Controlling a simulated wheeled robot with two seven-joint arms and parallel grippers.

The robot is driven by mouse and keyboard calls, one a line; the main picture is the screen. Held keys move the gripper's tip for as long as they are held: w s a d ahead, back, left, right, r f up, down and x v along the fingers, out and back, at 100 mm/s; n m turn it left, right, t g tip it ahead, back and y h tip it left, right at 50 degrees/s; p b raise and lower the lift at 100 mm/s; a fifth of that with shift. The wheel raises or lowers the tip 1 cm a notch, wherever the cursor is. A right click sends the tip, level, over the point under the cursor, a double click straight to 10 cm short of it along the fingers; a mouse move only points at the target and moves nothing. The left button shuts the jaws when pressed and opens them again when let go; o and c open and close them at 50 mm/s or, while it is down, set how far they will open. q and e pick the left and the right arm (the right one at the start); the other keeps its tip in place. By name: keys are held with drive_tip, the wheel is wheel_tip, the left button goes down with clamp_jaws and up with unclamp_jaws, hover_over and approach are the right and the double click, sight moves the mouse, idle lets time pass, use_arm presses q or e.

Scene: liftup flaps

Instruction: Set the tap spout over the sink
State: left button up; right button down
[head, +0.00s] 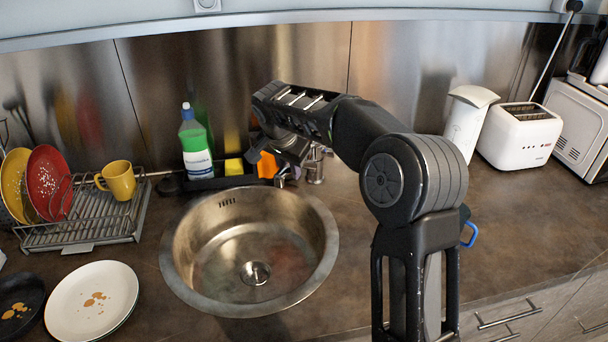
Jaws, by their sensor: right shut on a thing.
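The round steel sink (215,262) is set in the brown counter, left of my right arm. The metal tap (316,168) stands behind the sink's back right rim, partly hidden by my right gripper. A short piece of its metal (284,178), which looks like the spout end, shows at the back right rim. My right gripper (290,155) is at the tap, pointing down, shut on what appears to be the spout. The fingertips and the spout's full line are mostly hidden by the gripper body. My left gripper is out of view.
A green-and-white bottle (195,148), a yellow sponge (234,167) and an orange item (267,165) stand behind the sink. A dish rack (90,232) and plates (92,301) are left. A white toaster (519,136) is right. The sink bowl is empty.

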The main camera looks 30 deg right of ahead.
drive_tip(key=shift+w+a+m+g, duration=0.15)
drive_tip(key=shift+w+a+m, duration=0.15)
drive_tip(key=shift+w+m, duration=0.25)
drive_tip(key=shift+w+a+m+g, duration=0.15)
drive_tip(key=shift+w+a+m, duration=0.15)
drive_tip(key=shift+w+m, duration=0.25)
drive_tip(key=shift+w, duration=0.1)
drive_tip(key=c, duration=1.2)
unclamp_jaws()
drive_tip(key=shift+c, duration=0.2)
drive_tip(key=v, duration=0.7)
drive_tip(key=shift+a+r, duration=0.2)
drive_tip(key=shift+r, duration=0.15)
